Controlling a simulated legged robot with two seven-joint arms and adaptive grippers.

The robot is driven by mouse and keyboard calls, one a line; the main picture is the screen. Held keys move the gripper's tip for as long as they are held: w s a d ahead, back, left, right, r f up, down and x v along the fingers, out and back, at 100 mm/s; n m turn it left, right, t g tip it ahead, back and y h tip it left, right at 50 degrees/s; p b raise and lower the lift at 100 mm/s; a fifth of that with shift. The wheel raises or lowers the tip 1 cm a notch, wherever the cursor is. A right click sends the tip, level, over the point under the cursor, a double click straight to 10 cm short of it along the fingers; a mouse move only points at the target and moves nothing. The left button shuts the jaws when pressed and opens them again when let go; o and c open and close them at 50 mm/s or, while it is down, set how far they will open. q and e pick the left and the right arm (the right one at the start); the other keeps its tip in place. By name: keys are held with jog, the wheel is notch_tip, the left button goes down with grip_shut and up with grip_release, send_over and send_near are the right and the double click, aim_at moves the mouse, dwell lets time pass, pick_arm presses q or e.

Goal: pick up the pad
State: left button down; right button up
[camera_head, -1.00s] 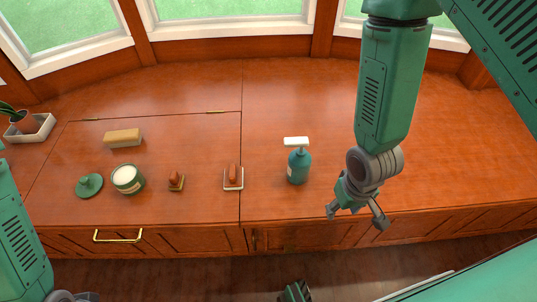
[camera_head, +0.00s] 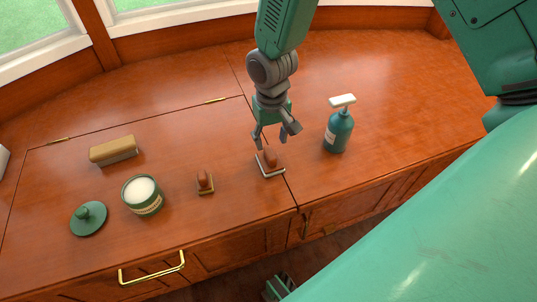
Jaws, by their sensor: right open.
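What looks like the pad (camera_head: 271,161) is a flat, pale-edged piece with a rounded red-brown handle. It lies on the wooden cabinet top, near its front edge. My right gripper (camera_head: 272,139) points down with its fingers spread, just above and behind the pad's handle. The gripper is open with nothing between its fingers, and it appears apart from the pad. My left gripper is not in view.
A teal pump bottle (camera_head: 338,130) stands close on the right. A smaller brown-handled piece (camera_head: 205,182), an open green tin (camera_head: 143,194), its lid (camera_head: 88,218) and a tan brush-like block (camera_head: 114,151) lie to the left. The back right top is clear.

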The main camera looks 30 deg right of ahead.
aim_at(270, 153)
jog(key=shift+a+f, duration=0.15)
jog(key=shift+a+f+b, duration=0.15)
jog(key=shift+f+b, duration=0.2)
jog(key=f+b, duration=0.2)
jog(key=f, duration=0.2)
jog(key=shift+s, duration=0.2)
jog(key=shift+f, duration=0.3)
jog(key=shift+r, duration=0.15)
grip_shut()
